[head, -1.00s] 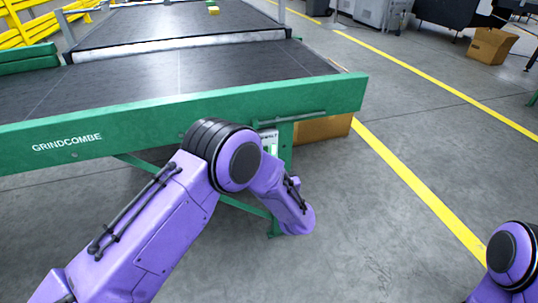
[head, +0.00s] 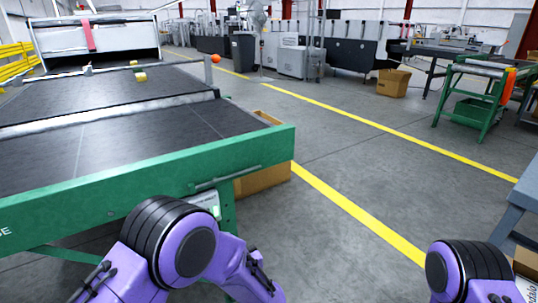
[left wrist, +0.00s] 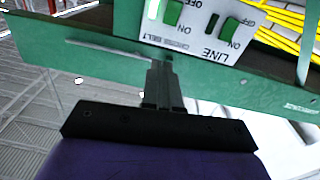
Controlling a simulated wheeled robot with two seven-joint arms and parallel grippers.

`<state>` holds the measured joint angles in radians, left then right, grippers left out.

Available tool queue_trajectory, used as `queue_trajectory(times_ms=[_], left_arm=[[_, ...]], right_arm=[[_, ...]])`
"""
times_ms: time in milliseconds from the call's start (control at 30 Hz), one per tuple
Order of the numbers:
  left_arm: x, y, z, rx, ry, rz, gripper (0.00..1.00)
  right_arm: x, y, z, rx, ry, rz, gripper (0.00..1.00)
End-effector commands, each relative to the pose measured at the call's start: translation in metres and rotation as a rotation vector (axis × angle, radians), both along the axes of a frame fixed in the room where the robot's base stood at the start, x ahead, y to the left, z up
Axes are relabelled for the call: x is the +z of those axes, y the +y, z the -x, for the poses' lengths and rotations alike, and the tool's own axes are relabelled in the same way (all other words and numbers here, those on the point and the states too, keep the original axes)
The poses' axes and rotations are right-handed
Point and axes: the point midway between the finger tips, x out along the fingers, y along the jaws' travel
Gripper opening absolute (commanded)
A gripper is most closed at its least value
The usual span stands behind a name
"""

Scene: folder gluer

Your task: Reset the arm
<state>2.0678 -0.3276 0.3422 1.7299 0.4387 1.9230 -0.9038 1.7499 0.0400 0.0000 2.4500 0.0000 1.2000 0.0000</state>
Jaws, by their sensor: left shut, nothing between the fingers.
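My left gripper (left wrist: 163,72) shows in the left wrist view, its two dark fingers together with nothing between them. Its tips are by the lower edge of a white switch panel (left wrist: 197,38) on a green machine frame (left wrist: 105,72). I cannot tell whether they touch it. The panel has a green switch on the left (left wrist: 172,13) and one on the right (left wrist: 229,31), marked LINE. In the head view my left arm is bent at the bottom and its gripper does not show. My right arm is at the bottom right, its gripper out of view.
The conveyor belt (head: 120,143) with its green rail (head: 110,195) fills the left. A cardboard box (head: 262,178) stands beneath its corner. Grey floor (head: 380,170) with yellow lines is open at the middle right. A green roller stand (head: 470,108) and grey table (head: 525,205) are at right.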

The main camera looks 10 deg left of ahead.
Motion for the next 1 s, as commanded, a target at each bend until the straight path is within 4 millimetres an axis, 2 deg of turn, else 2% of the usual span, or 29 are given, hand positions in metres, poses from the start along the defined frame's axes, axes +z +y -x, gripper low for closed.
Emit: queue_trajectory(times_ms=[67, 167, 200, 267, 300, 367, 400, 500, 700, 767, 800, 1000], left_arm=[[-0.016, -0.010, -0.001, -0.108, 0.009, 0.082, 0.00], [-0.077, 0.011, 0.030, -0.257, 0.178, 0.217, 0.00], [-0.103, 0.023, 0.050, -0.281, 0.264, 0.268, 0.00], [-0.136, 0.042, 0.084, -0.288, 0.388, 0.339, 0.00], [-0.155, 0.054, 0.110, -0.282, 0.470, 0.382, 0.00], [-0.179, 0.070, 0.148, -0.262, 0.581, 0.439, 0.00], [-0.191, 0.080, 0.173, -0.243, 0.650, 0.471, 0.00], [-0.211, 0.100, 0.231, -0.189, 0.798, 0.536, 0.00], [-0.226, 0.136, 0.334, -0.066, 1.024, 0.590, 0.00], [-0.233, 0.145, 0.362, -0.005, 1.068, 0.608, 0.00], [-0.204, 0.143, 0.357, -0.018, 1.063, 0.603, 0.00], [-0.141, 0.143, 0.355, -0.021, 1.059, 0.600, 0.00]], right_arm=[[0.000, 0.000, 0.000, 0.000, 0.000, 0.000, 0.43], [0.000, 0.000, 0.000, 0.000, 0.000, 0.000, 0.43], [0.000, 0.000, 0.000, 0.000, 0.000, 0.000, 0.43], [0.000, 0.000, 0.000, 0.000, 0.000, 0.000, 0.43], [0.000, 0.000, 0.000, 0.000, 0.000, 0.000, 0.43], [0.000, 0.000, 0.000, 0.000, 0.000, 0.000, 0.43], [0.000, 0.000, 0.000, 0.000, 0.000, 0.000, 0.43], [0.000, 0.000, 0.000, 0.000, 0.000, 0.000, 0.43], [0.000, 0.000, 0.000, 0.000, 0.000, 0.000, 0.43], [0.000, 0.000, 0.000, 0.000, 0.000, 0.000, 0.43], [0.028, 0.000, 0.000, 0.000, 0.001, 0.000, 0.43], [0.091, 0.000, 0.000, 0.000, -0.001, 0.001, 0.43]])
